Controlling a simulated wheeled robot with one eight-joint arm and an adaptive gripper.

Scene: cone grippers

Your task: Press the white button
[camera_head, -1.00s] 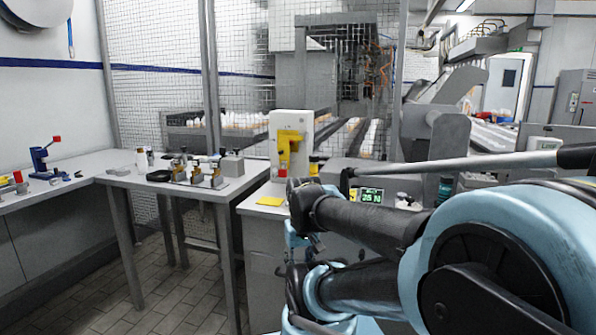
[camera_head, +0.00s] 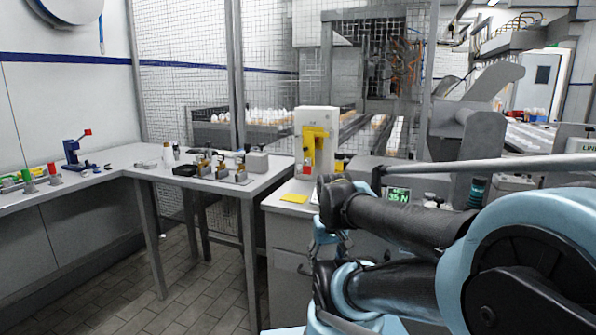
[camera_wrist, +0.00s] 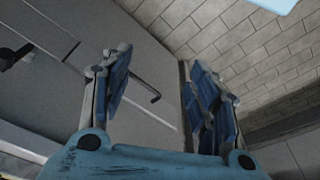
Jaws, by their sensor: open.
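I cannot make out a white button in either view. Small green and red pieces, among them a red one (camera_head: 52,169), stand on the left counter in the head view; they are too small to tell whether a white button is among them. My gripper (camera_wrist: 158,80) is open and empty in the wrist view, its two blue-padded fingers apart above grey cabinet fronts and the tiled floor. In the head view my arm fills the lower right, and its fingertips cannot be made out there.
A white and yellow machine (camera_head: 317,140) stands on the middle cabinet beside a yellow pad (camera_head: 294,197) and a green display (camera_head: 398,195). A blue tool with a red knob (camera_head: 72,153) stands on the left counter (camera_head: 105,165). Tiled floor (camera_head: 190,285) is free at lower left.

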